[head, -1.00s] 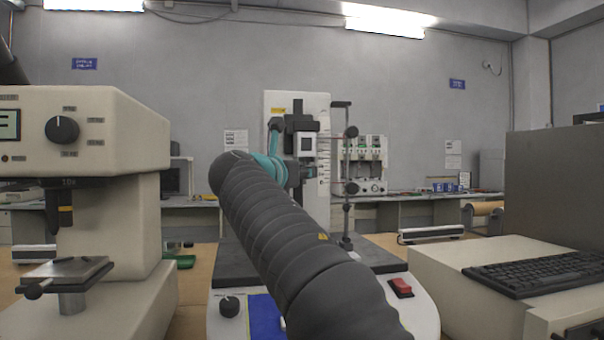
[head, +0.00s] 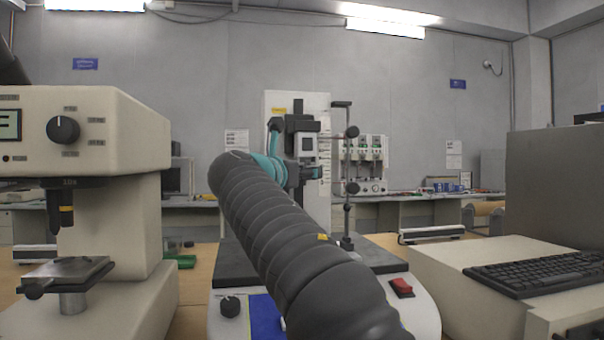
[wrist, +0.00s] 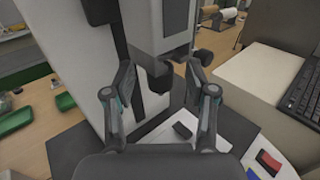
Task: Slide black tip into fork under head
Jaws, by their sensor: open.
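The test stand's grey head (wrist: 160,25) hangs from a pale column (wrist: 88,60) in the wrist view. It also shows in the head view (head: 306,146). A dark fork-like holder (wrist: 158,76) is under the head. My gripper (wrist: 159,70) is open, with one finger on each side of the holder. I see nothing held between the fingers, and cannot tell whether they touch the holder. A small dark block (wrist: 183,131) lies lower down near the right finger; I cannot tell whether it is the black tip. In the head view my arm hides most of the gripper.
A cream instrument with a knob (head: 105,130) stands at left. A keyboard (head: 535,272) lies on a pale case at right. A rod stand (head: 347,180) is close right of the head. A red switch (head: 401,287) is on the base. Green trays (wrist: 16,121) lie at left.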

